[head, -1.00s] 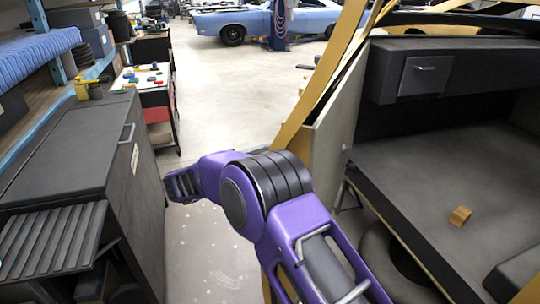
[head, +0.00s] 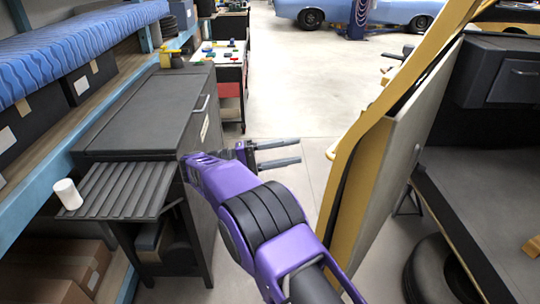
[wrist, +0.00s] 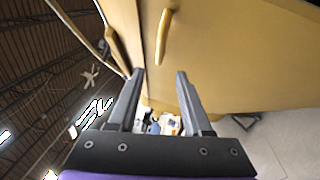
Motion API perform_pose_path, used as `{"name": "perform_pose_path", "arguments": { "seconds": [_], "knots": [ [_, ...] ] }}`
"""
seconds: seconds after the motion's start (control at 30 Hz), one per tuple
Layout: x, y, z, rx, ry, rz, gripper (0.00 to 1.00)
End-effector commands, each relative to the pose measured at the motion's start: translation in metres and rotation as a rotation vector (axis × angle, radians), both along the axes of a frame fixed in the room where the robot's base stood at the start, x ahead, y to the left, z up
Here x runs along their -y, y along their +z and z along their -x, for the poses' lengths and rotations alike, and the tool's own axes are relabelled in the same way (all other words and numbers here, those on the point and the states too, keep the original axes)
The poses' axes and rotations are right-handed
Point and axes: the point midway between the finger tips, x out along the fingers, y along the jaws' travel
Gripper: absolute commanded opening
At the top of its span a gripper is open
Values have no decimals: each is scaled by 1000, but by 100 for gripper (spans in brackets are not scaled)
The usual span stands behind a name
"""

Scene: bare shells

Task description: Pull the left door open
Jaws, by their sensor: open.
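The left door (head: 404,135) is a yellow-framed panel with a grey inner face, standing out at an angle right of centre in the head view. The wrist view shows its yellow outer face (wrist: 235,50) filling the upper right, with a yellow bar handle (wrist: 163,35) on it. My gripper (head: 299,151) is open and empty, its fingers pointing right towards the door's outer side. In the wrist view the handle appears just beyond and above the gap between the fingertips (wrist: 160,71). The fingers look apart from the handle.
A dark cabinet (head: 150,110) with a slatted side shelf (head: 125,190) and white cup (head: 67,193) stands close on the left. A tyre (head: 440,272) lies at lower right beside the shell's grey floor (head: 475,190). Clear concrete floor (head: 300,75) runs towards a blue car (head: 300,12).

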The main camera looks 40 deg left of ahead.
Motion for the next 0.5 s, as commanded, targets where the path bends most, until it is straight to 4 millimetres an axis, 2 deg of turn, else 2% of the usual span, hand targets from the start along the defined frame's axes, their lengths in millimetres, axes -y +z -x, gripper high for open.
{"name": "perform_pose_path", "arguments": {
  "seconds": [0.1,0.5],
  "knots": [
    [-18,-4,17,4,7,-1,50],
    [-34,-6,32,1,1,-2,50]
  ]
}}
